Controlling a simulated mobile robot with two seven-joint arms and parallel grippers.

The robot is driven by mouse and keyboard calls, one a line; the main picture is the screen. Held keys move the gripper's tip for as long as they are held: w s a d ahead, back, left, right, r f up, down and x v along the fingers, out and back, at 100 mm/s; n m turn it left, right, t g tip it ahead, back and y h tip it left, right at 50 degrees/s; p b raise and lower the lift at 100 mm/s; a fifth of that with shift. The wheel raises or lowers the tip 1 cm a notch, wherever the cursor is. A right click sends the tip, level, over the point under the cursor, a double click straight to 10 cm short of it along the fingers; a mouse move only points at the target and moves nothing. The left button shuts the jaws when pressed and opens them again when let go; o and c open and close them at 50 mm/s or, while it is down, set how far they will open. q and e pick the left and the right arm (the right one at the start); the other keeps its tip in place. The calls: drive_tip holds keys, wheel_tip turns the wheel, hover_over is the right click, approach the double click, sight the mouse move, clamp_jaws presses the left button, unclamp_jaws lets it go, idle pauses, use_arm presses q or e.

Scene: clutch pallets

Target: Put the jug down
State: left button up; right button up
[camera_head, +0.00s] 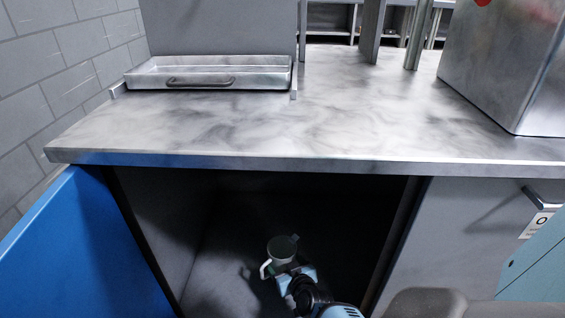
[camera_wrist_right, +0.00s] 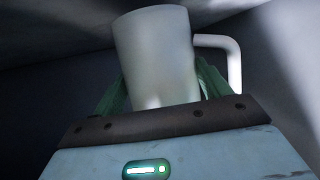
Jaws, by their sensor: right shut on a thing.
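The jug (camera_head: 281,248) is a pale cup-like vessel with a side handle, inside the dark open cabinet under the counter in the head view. My right gripper (camera_head: 290,262) reaches into the cabinet and is shut on the jug. In the right wrist view the jug (camera_wrist_right: 156,58) stands between the green fingers of my right gripper (camera_wrist_right: 158,88), with its handle out to the right. Whether its base touches the cabinet floor cannot be told. My left gripper is not in view.
The cabinet floor (camera_head: 228,270) around the jug looks clear. A blue door (camera_head: 75,255) stands open at the left. The marbled countertop (camera_head: 300,120) overhangs the opening and holds a metal tray (camera_head: 135,80) and a large metal box (camera_head: 500,75).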

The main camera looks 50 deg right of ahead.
sight(284, 268)
drive_tip(key=shift+w+d, duration=0.1)
drive_tip(key=shift+w, duration=0.1)
drive_tip(key=f+b, duration=0.3)
drive_tip(key=shift+w+d+f, duration=0.1)
drive_tip(key=shift+w+d, duration=0.1)
drive_tip(key=shift+w, duration=0.2)
drive_tip(key=shift+f+b, duration=0.15)
drive_tip(key=shift+b, duration=0.15)
drive_tip(key=shift+f, duration=0.2)
drive_tip(key=o, duration=1.1)
drive_tip(key=shift+o, duration=0.2)
